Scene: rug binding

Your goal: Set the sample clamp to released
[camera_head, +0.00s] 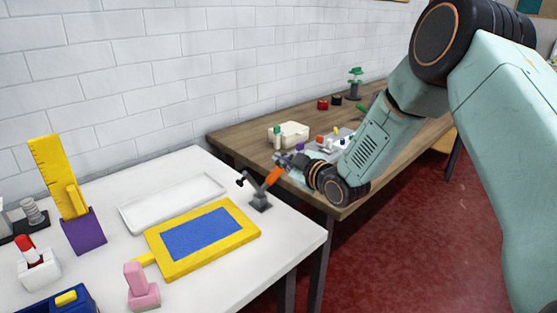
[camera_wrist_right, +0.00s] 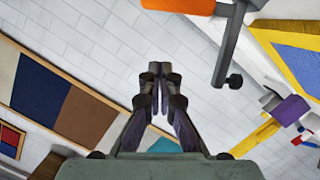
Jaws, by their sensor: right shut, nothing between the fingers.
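The sample clamp stands on the white table near its right back edge, with a dark grey base (camera_head: 260,203), an orange handle (camera_head: 273,178) tilted up to the right, and a dark arm with a black knob (camera_head: 241,182) to the left. My right gripper (camera_head: 282,161) is just beyond the top of the orange handle; whether they touch cannot be told. In the right wrist view my fingers (camera_wrist_right: 155,72) are shut and empty; the orange handle (camera_wrist_right: 180,5) and the dark clamp arm (camera_wrist_right: 228,45) show at the top, apart from the fingertips. My left gripper is not in view.
A yellow-framed blue panel (camera_head: 252,236) lies left of the clamp, with a white tray (camera_head: 130,219) behind it. A purple block with a yellow ruler (camera_head: 84,236) and a pink block (camera_head: 147,297) stand further left. A wooden table (camera_head: 235,141) with small items is behind.

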